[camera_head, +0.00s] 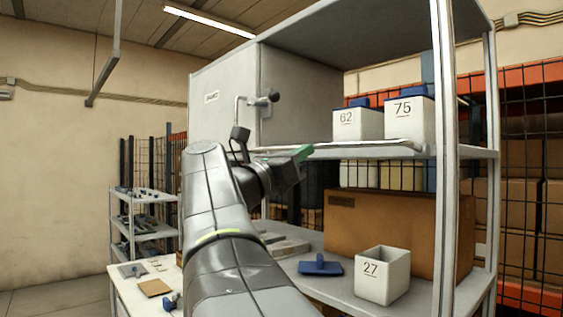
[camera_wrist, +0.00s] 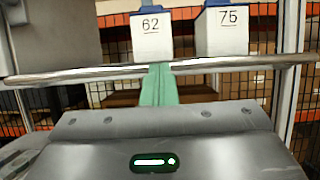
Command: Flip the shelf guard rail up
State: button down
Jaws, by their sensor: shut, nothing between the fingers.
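The guard rail is a metal bar (camera_head: 365,145) along the front of the upper shelf, roughly level with the shelf edge. In the wrist view the rail (camera_wrist: 90,73) runs across the whole picture, below the numbered bins. My gripper (camera_head: 305,152) has green fingers, shut with nothing between them, at the rail's left-middle part. In the wrist view the fingers (camera_wrist: 158,72) point forward and overlap the rail, hiding a short piece of it. I cannot tell whether they touch it.
Bins 62 (camera_head: 358,124) and 75 (camera_head: 409,120) stand on the upper shelf behind the rail. A grey cabinet (camera_head: 224,105) is at its left. Below are a cardboard box (camera_head: 385,228), bin 27 (camera_head: 382,275) and a blue lid (camera_head: 320,266). A shelf post (camera_head: 446,180) stands at right.

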notch_tip(320, 180, up, 6)
jog(key=w+d, duration=0.1)
jog(key=d, duration=0.1)
jog(key=shift+w+r, duration=0.15)
jog(key=shift+w, duration=0.05)
dwell(0.3)
jog(key=shift+a, duration=0.15)
dwell(1.0)
